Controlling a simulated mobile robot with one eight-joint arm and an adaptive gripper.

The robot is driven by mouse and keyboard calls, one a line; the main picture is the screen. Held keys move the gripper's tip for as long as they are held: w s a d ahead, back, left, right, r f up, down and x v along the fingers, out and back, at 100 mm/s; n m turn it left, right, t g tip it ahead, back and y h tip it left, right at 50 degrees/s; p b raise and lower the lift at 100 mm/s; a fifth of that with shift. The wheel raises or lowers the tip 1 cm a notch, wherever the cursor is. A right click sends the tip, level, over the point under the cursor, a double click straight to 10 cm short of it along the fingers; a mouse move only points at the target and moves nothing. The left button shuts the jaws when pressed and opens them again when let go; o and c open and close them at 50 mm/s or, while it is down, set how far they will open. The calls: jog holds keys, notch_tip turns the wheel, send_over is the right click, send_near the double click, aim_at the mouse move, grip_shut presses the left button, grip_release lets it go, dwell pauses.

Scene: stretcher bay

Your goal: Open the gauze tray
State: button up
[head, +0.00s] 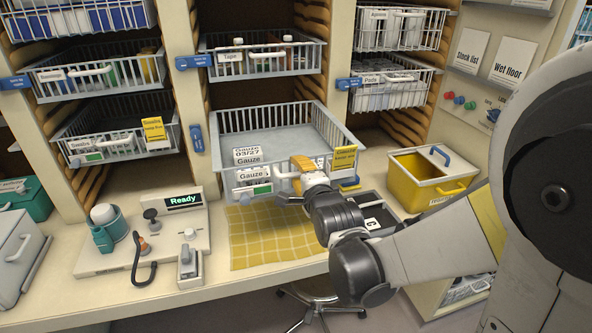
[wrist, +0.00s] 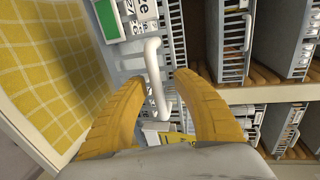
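The gauze tray (head: 281,133) is a grey wire basket labelled "Gauze", low in the middle bay. My gripper (head: 298,166) is at the tray's front. In the wrist view my two yellow fingers (wrist: 161,77) are apart on either side of the handle, with gaps visible. The blue latch (head: 197,138) left of the tray is turned upright; the other visible latches lie level.
A yellow lidded bin (head: 421,188) stands right of the tray and a dark box (head: 372,212) below it. A yellow checked cloth (head: 262,240) lies in front. A device reading "Ready" (head: 184,200) is at left. The Tape tray (head: 264,62) is above.

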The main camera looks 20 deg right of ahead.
jog(key=shift+w, duration=0.1)
jog(key=v, duration=1.2)
jog(key=s+f+n+g+b, duration=0.8)
jog(key=s+f+n, duration=0.6)
jog(key=n, duration=0.4)
jog(key=shift+s+f+g+b, duration=0.3)
jog(key=shift+s+f+b, duration=0.05)
jog(key=shift+f+b, duration=0.1)
